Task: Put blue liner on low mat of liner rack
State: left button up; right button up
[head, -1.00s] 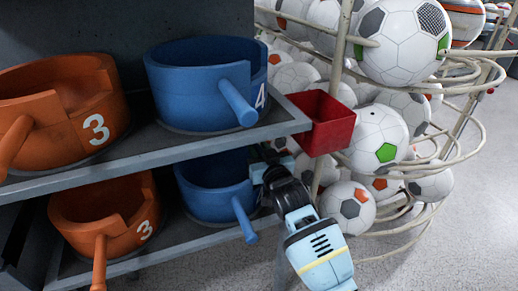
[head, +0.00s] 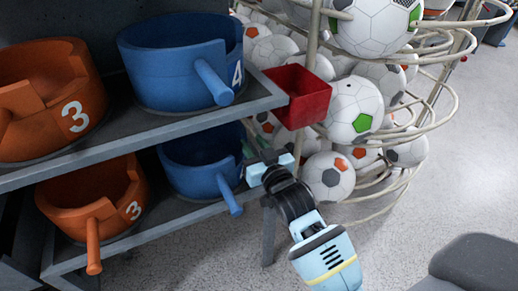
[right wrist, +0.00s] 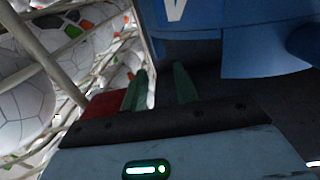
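One blue liner (head: 200,165) sits on the low shelf of the liner rack (head: 160,232), its handle pointing toward me. Another blue liner (head: 170,75), marked 4, sits on the upper shelf. My right gripper (head: 257,150) is just right of the low blue liner at the rack's right end. In the right wrist view its two green fingers (right wrist: 160,90) are apart with nothing between them. A blue liner (right wrist: 225,50) with a pale mark fills the top of that view, beyond the fingers. The mat under the low liner is mostly hidden. My left gripper is not in view.
Orange liners marked 3 stand left of the blue ones, on the upper shelf (head: 50,100) and low shelf (head: 70,205). A red box (head: 300,95) hangs at the rack's right end. A wire ball rack (head: 440,75) with soccer balls stands behind.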

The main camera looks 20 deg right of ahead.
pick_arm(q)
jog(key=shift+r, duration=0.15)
pick_arm(e)
jog(key=s, duration=0.2)
jog(key=shift+s, duration=0.3)
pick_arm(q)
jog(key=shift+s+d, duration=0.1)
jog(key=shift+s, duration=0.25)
pick_arm(e)
jog(key=s+f+n+g, duration=0.1)
jog(key=s+f+g, duration=0.5)
jog(key=s+f, duration=1.55)
jog(key=s+f+g, duration=0.2)
jog(key=s+g, duration=0.1)
jog(key=s, duration=1)
jog(key=s+a+f+n+g+y, duration=0.1)
jog(key=s+f+g, duration=0.2)
jog(key=s, duration=1.1)
jog(key=shift+s+f, duration=0.15)
jog(key=shift+s, duration=0.15)
